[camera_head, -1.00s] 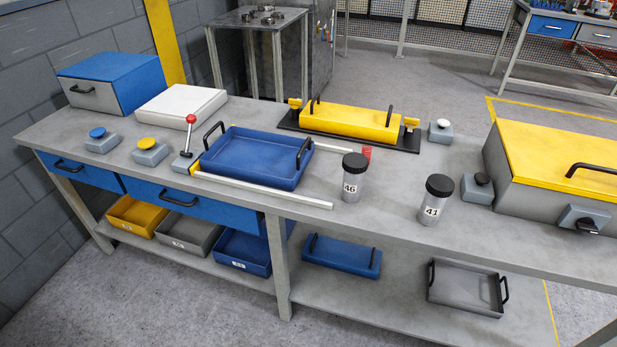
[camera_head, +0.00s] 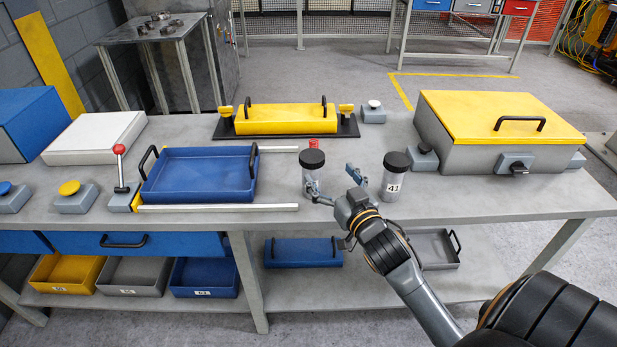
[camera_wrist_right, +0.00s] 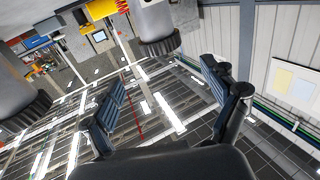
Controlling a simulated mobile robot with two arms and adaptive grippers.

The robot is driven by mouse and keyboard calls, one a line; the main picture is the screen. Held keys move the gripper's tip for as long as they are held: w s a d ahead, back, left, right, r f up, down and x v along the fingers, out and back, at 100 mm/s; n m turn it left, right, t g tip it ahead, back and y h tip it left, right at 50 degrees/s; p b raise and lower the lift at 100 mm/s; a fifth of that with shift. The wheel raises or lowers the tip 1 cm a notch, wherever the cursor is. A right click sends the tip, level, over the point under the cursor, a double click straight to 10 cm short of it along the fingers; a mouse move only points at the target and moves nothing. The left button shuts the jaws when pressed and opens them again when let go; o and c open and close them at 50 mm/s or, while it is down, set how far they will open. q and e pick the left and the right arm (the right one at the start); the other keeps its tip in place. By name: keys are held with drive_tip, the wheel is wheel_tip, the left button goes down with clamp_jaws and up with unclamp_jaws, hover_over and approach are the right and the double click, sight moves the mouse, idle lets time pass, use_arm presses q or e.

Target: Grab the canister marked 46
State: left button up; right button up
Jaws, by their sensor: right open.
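The canister marked 46 (camera_head: 309,172) is clear with a black lid and stands upright on the bench. Its label is now mostly hidden behind a fingertip. My right gripper (camera_head: 331,180) is open and empty, with one finger in front of this canister and the other to its right. In the right wrist view, which looks upside down, the spread fingers (camera_wrist_right: 168,95) show below what appears to be the same canister (camera_wrist_right: 155,15). I cannot tell whether they touch it. The canister marked 41 (camera_head: 394,182) stands to the right of the gripper. My left gripper is out of view.
A blue tray (camera_head: 200,197) with a pale rail (camera_head: 225,208) lies to the left. A red spring-like piece (camera_head: 315,143) stands behind canister 46. The bench's front edge is close.

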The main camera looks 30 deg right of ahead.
sight(312, 155)
drive_tip(key=w, duration=0.6)
drive_tip(key=w+d, duration=0.1)
drive_tip(key=w, duration=0.2)
drive_tip(key=shift+w+f+p, duration=0.2)
drive_tip(key=shift+f+p, duration=0.15)
drive_tip(key=shift+f, duration=0.05)
drive_tip(key=shift+s, duration=0.1)
drive_tip(key=c, duration=1.7)
drive_tip(key=shift+r, duration=0.1)
clamp_jaws()
drive_tip(key=shift+r, duration=0.1)
